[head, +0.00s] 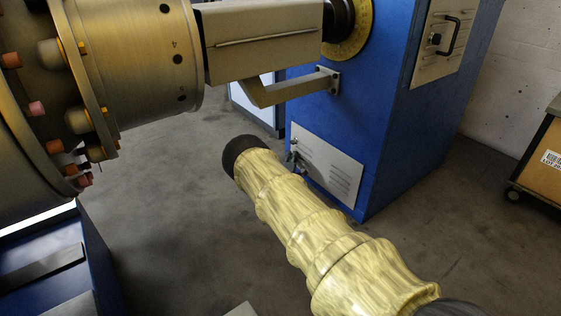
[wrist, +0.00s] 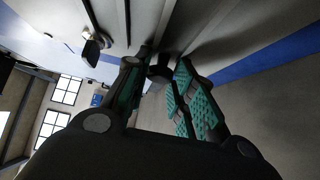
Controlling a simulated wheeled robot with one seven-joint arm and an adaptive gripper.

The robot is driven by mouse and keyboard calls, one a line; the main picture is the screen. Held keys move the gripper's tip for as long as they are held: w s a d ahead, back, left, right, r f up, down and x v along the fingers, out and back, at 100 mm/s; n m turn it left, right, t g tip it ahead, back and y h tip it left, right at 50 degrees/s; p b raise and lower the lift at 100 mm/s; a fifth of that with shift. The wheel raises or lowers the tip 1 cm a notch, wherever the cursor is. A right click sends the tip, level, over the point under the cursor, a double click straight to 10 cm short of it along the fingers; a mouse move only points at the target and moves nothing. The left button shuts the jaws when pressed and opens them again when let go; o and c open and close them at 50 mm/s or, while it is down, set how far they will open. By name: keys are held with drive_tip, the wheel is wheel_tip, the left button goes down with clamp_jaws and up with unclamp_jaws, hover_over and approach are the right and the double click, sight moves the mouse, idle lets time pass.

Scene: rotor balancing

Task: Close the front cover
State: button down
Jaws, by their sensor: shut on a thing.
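A pale grey panel with louvred slots (head: 335,175), which looks like the front cover, sits low on the blue machine cabinet (head: 385,120). I cannot tell whether it stands ajar. My gripper (head: 294,158) is at its upper left edge, mostly hidden behind my yellow-sleeved arm. In the wrist view, my gripper (wrist: 163,68) has its teal-padded fingers closed around a small dark knob (wrist: 160,74) that stands out from a grey surface (wrist: 215,22). The knob's far side is hidden by the fingers.
A large metal rotor (head: 150,60) with bolts fills the upper left. A beige housing (head: 262,42) and bracket arm (head: 285,90) reach from the cabinet above my wrist. A cart with a box (head: 545,160) stands at the right.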

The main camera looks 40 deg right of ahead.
drive_tip(key=shift+d+r, duration=0.1)
drive_tip(key=shift+d, duration=0.2)
drive_tip(key=c, duration=1.3)
unclamp_jaws()
drive_tip(key=shift+o, duration=0.6)
drive_tip(key=shift+s+d, duration=0.1)
drive_tip(key=shift+s, duration=0.1)
drive_tip(key=v, duration=1.2)
drive_tip(key=shift+w+a, duration=0.25)
drive_tip(key=shift+w, duration=0.05)
